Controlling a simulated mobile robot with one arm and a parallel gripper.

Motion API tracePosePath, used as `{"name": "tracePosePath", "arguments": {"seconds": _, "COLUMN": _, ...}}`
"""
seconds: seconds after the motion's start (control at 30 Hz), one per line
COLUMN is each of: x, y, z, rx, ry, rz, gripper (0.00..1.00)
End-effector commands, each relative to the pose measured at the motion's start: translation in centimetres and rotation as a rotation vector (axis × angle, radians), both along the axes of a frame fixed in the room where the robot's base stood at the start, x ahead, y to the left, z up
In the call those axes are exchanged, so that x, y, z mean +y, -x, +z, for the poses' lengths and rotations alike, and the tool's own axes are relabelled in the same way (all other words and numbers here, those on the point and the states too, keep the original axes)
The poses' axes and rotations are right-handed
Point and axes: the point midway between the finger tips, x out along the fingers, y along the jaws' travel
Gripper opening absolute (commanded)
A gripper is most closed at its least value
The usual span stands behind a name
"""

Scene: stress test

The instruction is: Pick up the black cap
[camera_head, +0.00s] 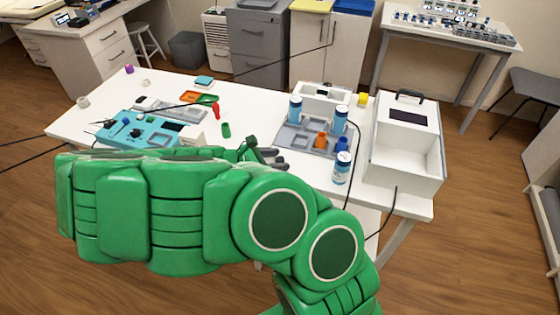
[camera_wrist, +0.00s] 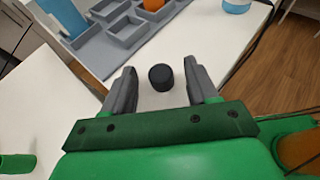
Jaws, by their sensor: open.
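The black cap (camera_wrist: 161,77) is a small dark cylinder on the white table, in the wrist view between and slightly beyond the fingertips of my gripper (camera_wrist: 162,75). The gripper is open, one finger on each side of the cap, with a gap on both sides and nothing held. In the head view my gripper (camera_head: 262,154) shows small and dark past my green arm. I cannot make out the cap there.
Beyond the cap stands a grey compartment tray (camera_head: 295,136) with blue bottles and an orange container (camera_head: 321,140). A bottle (camera_head: 342,168) and white box (camera_head: 405,145) stand at right. A green cylinder (camera_head: 226,130) and teal device (camera_head: 140,132) are at left.

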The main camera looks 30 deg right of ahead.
Motion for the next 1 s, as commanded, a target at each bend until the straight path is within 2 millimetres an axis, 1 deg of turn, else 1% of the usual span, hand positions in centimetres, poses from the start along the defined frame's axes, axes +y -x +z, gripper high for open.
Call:
{"name": "tracePosePath", "arguments": {"seconds": 0.17, "x": -0.07, "y": 0.00, "z": -0.02, "rx": 0.000, "ry": 0.000, "rz": 0.000, "gripper": 0.58}}
{"name": "tracePosePath", "arguments": {"seconds": 0.2, "x": -0.07, "y": 0.00, "z": -0.01, "rx": 0.000, "ry": 0.000, "rz": 0.000, "gripper": 0.57}}
{"name": "tracePosePath", "arguments": {"seconds": 0.57, "x": -0.06, "y": 0.01, "z": 0.01, "rx": 0.000, "ry": 0.000, "rz": 0.000, "gripper": 0.02}}
{"name": "tracePosePath", "arguments": {"seconds": 0.6, "x": -0.06, "y": 0.01, "z": 0.01, "rx": 0.000, "ry": 0.000, "rz": 0.000, "gripper": 0.00}}
{"name": "tracePosePath", "arguments": {"seconds": 0.87, "x": -0.06, "y": 0.02, "z": 0.09, "rx": 0.000, "ry": 0.001, "rz": 0.000, "gripper": 0.00}}
{"name": "tracePosePath", "arguments": {"seconds": 1.0, "x": -0.04, "y": 0.00, "z": 0.71, "rx": -0.001, "ry": 0.000, "rz": 0.000, "gripper": 0.00}}
